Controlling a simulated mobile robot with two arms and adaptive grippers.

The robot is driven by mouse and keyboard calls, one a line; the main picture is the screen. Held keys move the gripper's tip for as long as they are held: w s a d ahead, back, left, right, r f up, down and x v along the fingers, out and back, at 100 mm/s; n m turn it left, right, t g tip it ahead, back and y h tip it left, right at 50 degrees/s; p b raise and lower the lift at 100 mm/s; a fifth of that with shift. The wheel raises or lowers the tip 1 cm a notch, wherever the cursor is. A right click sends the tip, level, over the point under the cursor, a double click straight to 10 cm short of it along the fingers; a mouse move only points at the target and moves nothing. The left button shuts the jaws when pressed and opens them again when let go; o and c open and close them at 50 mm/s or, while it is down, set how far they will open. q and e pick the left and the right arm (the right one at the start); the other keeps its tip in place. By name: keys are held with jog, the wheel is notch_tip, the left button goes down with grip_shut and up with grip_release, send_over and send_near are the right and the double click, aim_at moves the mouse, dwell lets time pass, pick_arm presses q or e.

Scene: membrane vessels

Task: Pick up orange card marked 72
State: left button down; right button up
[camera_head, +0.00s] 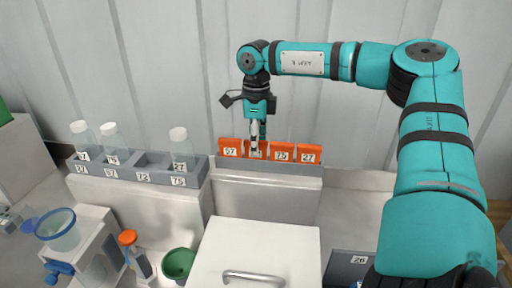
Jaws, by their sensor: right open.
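Several orange cards stand in a row in a grey holder (270,166) near the back wall. From left to right they are the card marked 57 (230,144), a second card (247,147), the card marked 75 (282,148) and the card marked 27 (309,149). My right gripper (258,143) points down at the second card, with its open fingers in front of and over it. They partly cover this card and its label, so I cannot read its number. I cannot tell whether the fingers touch it. My left gripper is out of view.
A grey rack (150,178) with several capped vessels stands left of the cards; its slot labelled 72 looks empty. In front are a white lidded box (262,238), a green cup (178,263) and an orange-capped bottle (133,250). Neighbouring cards stand close to my fingers.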

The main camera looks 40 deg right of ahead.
jog(key=shift+a, duration=0.1)
jog(key=shift+c, duration=0.4)
jog(key=shift+c, duration=1.1)
grip_shut()
